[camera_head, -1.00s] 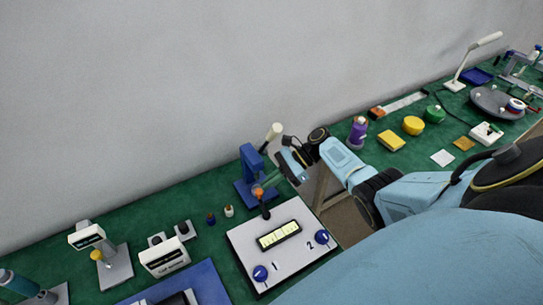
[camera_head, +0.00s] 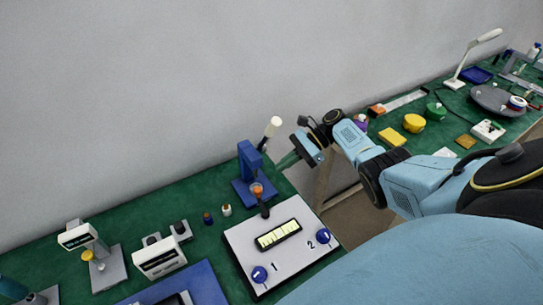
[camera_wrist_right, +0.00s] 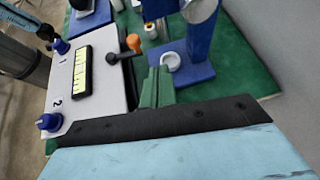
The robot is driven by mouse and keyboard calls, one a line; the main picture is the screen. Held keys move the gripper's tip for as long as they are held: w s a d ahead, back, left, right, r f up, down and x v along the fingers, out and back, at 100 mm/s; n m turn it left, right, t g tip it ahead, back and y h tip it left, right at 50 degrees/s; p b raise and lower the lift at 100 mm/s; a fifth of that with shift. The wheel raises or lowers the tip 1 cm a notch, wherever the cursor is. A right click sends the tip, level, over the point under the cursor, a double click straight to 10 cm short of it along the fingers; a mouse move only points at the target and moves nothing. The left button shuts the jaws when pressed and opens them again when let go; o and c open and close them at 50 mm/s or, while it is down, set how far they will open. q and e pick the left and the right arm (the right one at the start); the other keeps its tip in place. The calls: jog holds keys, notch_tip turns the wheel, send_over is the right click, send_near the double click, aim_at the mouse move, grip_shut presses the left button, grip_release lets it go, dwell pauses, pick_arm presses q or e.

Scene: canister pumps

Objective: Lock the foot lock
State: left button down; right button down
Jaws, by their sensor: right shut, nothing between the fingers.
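No label marks a foot lock. A black lever with an orange knob (camera_head: 257,189) stands at the back edge of a white panel (camera_head: 243,238) with a gauge. It also shows in the right wrist view (camera_wrist_right: 133,43). Behind it stands a blue pump stand (camera_head: 246,161) with a white-tipped handle (camera_head: 272,127) and a round white part at its foot (camera_wrist_right: 170,61). My right gripper (camera_head: 286,161) is right of the stand, its green fingers (camera_wrist_right: 157,88) shut and empty, apart from the lever. A light-blue arm part near knob 1 in the wrist view may be my left arm; its jaws are unclear.
Blue knobs marked 1 (camera_head: 260,274) and 2 (camera_head: 323,236) sit on the panel. Small bottles (camera_head: 226,210), white meters (camera_head: 159,257) and a blue mat (camera_head: 208,284) lie to the left. A gap separates this bench from the right one. The wall is close behind.

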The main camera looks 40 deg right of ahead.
jog(key=w+b+v, duration=0.1)
jog(key=b+v, duration=0.1)
jog(key=v, duration=0.4)
jog(key=shift+w+d+r, duration=0.3)
jog(key=shift+w+d, duration=0.1)
jog(key=shift+d, duration=0.1)
jog(key=shift+s, duration=0.1)
